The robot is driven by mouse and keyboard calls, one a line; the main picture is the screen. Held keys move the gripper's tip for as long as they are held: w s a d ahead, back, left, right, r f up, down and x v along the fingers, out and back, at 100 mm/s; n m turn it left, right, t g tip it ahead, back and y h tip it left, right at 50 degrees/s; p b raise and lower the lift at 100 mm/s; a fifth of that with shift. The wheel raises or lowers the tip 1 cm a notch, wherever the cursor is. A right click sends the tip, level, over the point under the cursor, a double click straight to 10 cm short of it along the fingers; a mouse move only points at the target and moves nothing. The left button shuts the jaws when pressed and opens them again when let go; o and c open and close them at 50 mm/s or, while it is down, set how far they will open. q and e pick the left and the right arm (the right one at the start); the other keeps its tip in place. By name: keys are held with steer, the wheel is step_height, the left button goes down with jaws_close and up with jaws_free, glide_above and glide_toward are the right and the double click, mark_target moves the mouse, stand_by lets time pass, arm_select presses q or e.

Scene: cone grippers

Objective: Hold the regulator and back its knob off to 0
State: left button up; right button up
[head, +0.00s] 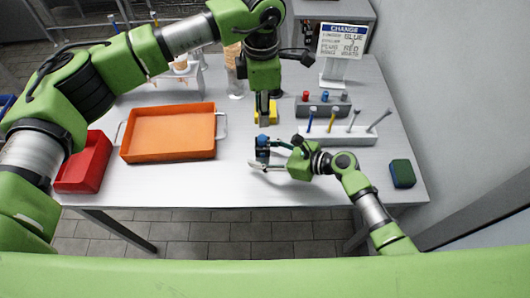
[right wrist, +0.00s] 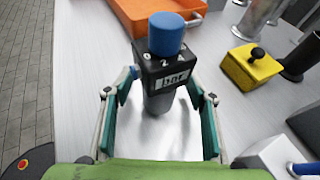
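The regulator (right wrist: 162,75) is a black block with a blue knob (right wrist: 167,34) on top and a grey cylindrical body (right wrist: 158,102) below. It stands upright; white marks around the knob include what looks like 0 and 2, and the front label is hard to read. In the head view the regulator (head: 262,148) is near the table's front edge. My right gripper (right wrist: 160,80) is open, its teal fingers on both sides of the regulator; contact is unclear. My left gripper (head: 264,115) points down behind the regulator, above a yellow block; its finger opening cannot be made out.
The yellow block (right wrist: 250,66) has a black knob. An orange tray (head: 168,133) and a red bin (head: 84,165) are left. A white rack (head: 350,136) with several tools, a grey button block (head: 323,110), a sign (head: 341,42) and a green-blue sponge (head: 402,173) are right.

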steer(key=c, duration=1.3)
arm_select(q)
steer(key=shift+o, duration=1)
steer(key=shift+f, duration=0.15)
steer(key=s+d+f+n+g+h, duration=0.3)
steer(key=s+f+n+g, duration=0.2)
steer(key=s+f, duration=1.3)
steer(key=s+d+f+n+g+h, duration=0.1)
steer(key=s+d+n+h, duration=0.25)
steer(key=s, duration=0.45)
steer(key=s+d+n+g+h, duration=0.1)
steer(key=s+d+n+h, duration=0.15)
steer(key=s+n, duration=0.45)
steer(key=w+d+r+n+t+h, duration=0.1)
steer(key=w+d+n+t+h, duration=0.1)
steer(key=d+n+t+h, duration=0.3)
steer(key=n+t+y, duration=0.7)
steer(key=n+t, duration=1.2)
steer(key=n, duration=0.9)
glide_toward(260, 142)
steer(key=shift+m, duration=0.25)
steer(key=x, duration=1.1)
steer(key=shift+w, duration=0.1)
